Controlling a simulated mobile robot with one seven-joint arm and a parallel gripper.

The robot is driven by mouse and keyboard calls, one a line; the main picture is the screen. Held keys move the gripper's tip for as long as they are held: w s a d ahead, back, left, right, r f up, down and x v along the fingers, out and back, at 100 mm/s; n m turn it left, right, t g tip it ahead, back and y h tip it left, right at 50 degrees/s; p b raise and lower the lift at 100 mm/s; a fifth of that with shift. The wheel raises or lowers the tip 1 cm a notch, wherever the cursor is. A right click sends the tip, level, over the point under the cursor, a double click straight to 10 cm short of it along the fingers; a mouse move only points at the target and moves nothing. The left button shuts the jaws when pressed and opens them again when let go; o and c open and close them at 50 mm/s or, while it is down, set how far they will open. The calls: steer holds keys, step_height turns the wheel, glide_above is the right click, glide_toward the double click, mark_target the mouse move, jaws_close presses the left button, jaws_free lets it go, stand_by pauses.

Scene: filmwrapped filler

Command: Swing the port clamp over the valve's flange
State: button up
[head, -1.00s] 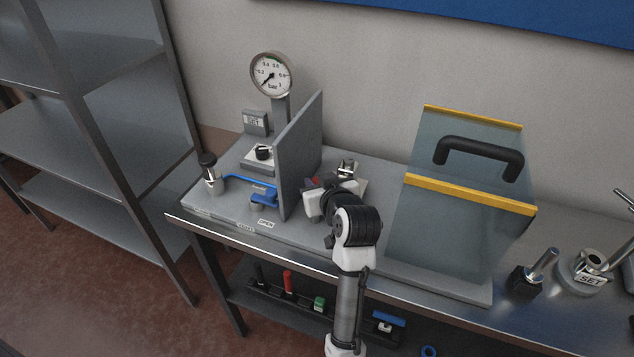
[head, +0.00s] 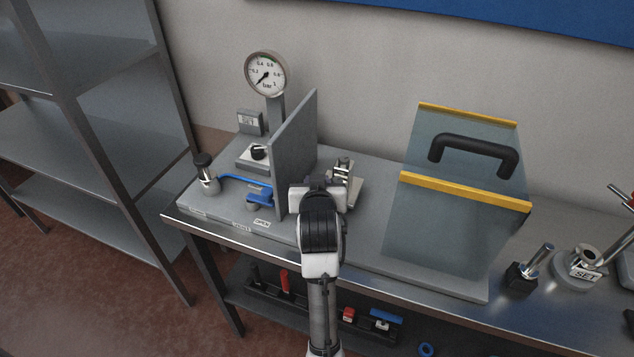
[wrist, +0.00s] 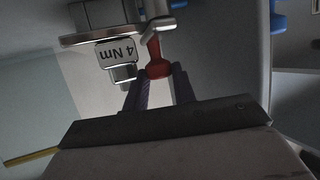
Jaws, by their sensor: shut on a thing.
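My gripper (wrist: 158,80) is shut on a red knob (wrist: 158,65) at the end of a short metal arm, which looks like the port clamp's handle. In the wrist view, a metal flange-like plate (wrist: 90,38) and a fitting tagged "4 Nm" (wrist: 117,52) are just left of the knob. Whether the clamp lies over the flange cannot be told. In the head view, my gripper (head: 318,190) is right of the upright grey panel, by a small metal fitting (head: 343,168). The knob and fingertips are hidden there.
The grey panel (head: 294,145) stands close at left, with a blue lever (head: 245,181) and pressure gauge (head: 265,73) beyond it. A clear shield with a black handle (head: 474,152) stands at right. Metal parts (head: 584,266) stand on the bench's right end.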

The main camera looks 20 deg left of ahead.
steer(key=o, duration=1)
steer(key=shift+d, duration=0.1)
steer(key=shift+n+y, duration=0.3)
